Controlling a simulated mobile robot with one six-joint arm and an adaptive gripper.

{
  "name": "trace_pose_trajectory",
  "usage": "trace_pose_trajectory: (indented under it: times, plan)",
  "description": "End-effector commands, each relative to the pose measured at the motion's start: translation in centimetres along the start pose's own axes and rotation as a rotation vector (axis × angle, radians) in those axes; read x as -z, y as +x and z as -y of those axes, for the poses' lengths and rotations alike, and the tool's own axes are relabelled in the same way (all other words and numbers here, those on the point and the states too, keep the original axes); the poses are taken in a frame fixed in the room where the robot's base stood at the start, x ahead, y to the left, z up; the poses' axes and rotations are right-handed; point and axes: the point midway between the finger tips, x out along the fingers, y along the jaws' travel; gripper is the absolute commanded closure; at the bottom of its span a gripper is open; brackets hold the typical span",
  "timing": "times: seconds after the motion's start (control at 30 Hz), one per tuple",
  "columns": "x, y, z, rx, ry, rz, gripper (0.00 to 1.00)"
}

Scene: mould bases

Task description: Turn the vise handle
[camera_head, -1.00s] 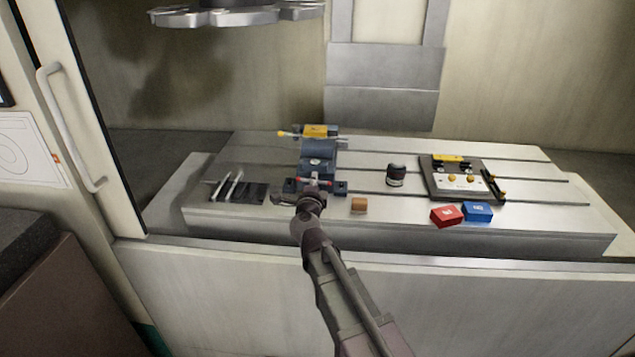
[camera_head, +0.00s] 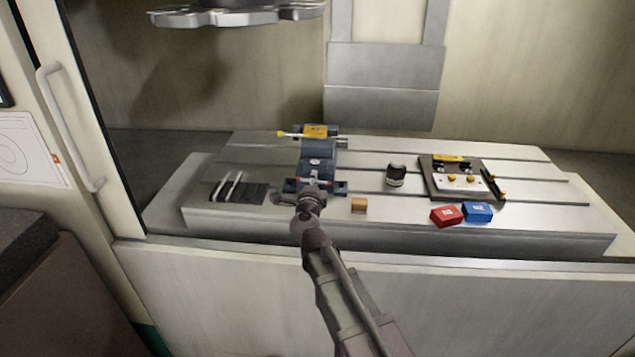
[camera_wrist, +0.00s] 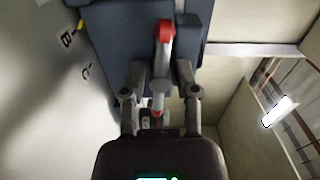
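The vise (camera_head: 318,155) stands on the slotted machine table (camera_head: 400,218), with a dark blue body and a yellow block (camera_head: 315,131) at its far end. It also shows in the wrist view (camera_wrist: 115,35). The vise handle (camera_wrist: 165,48) is a grey bar with a red end, at the vise's near side. My gripper (camera_wrist: 160,72) is open, with one finger on each side of the handle. Gaps show between the handle and the fingers. In the head view, my gripper (camera_head: 312,190) covers most of the handle.
Several metal rods (camera_head: 230,186) lie on a dark rack left of the vise. Further right are a red box (camera_head: 446,215), a blue box (camera_head: 478,210) and a fixture plate (camera_head: 433,182).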

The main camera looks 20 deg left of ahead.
Motion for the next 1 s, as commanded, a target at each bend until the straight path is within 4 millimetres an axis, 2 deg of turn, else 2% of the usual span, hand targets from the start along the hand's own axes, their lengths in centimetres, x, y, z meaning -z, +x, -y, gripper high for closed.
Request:
trace_pose_trajectory:
  times: [0.37, 0.57, 0.77, 1.0]
  plan:
    - [0.1, -0.1, 0.0, 0.000, 0.001, -0.001, 0.41]
    - [0.1, -0.7, 0.0, 0.000, 0.001, 0.000, 0.41]
    - [0.2, -2.8, 0.0, 0.000, 0.001, -0.001, 0.41]
    - [0.2, -6.6, 0.0, 0.000, 0.001, 0.000, 0.41]
